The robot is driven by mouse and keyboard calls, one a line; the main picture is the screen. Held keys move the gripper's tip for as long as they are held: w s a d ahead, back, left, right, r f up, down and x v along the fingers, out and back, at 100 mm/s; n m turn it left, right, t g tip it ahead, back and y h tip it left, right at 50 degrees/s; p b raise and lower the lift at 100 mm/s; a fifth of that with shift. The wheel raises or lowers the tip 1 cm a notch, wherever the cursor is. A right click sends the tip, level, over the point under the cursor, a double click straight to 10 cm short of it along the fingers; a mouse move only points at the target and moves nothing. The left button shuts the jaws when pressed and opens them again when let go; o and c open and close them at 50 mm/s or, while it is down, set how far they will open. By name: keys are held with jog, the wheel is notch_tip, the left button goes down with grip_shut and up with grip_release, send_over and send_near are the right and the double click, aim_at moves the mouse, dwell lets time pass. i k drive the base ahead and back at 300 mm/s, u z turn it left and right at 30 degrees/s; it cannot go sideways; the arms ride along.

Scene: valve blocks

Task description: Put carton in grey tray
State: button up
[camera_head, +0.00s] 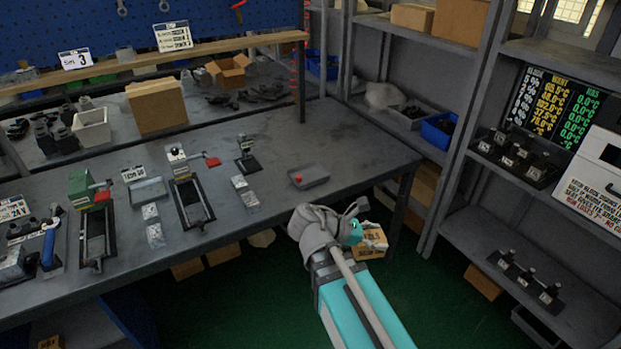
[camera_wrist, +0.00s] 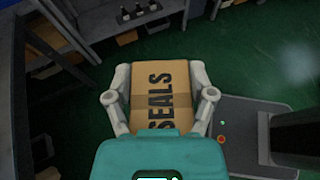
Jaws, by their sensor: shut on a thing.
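The brown carton (camera_wrist: 172,75), marked "SEALS", is between the two fingers of my gripper (camera_wrist: 160,92) in the wrist view, one finger against each side. In the head view the carton (camera_head: 373,243) hangs in the air off the right front edge of the workbench, over the green floor. My gripper (camera_head: 358,230) is shut on it and partly hides it. Another shallow grey tray (camera_head: 149,192) lies farther left on the bench.
The workbench (camera_head: 270,145) has bare room around the small tray. A bench post (camera_head: 298,85) stands behind it. Black stands and metal blocks (camera_head: 244,190) lie to the left. Grey shelving (camera_head: 455,150) rises on the right, close beyond the carton.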

aim_at(314, 175)
jog(key=u, duration=0.05)
jog(key=i, duration=0.9)
jog(key=z, duration=0.05)
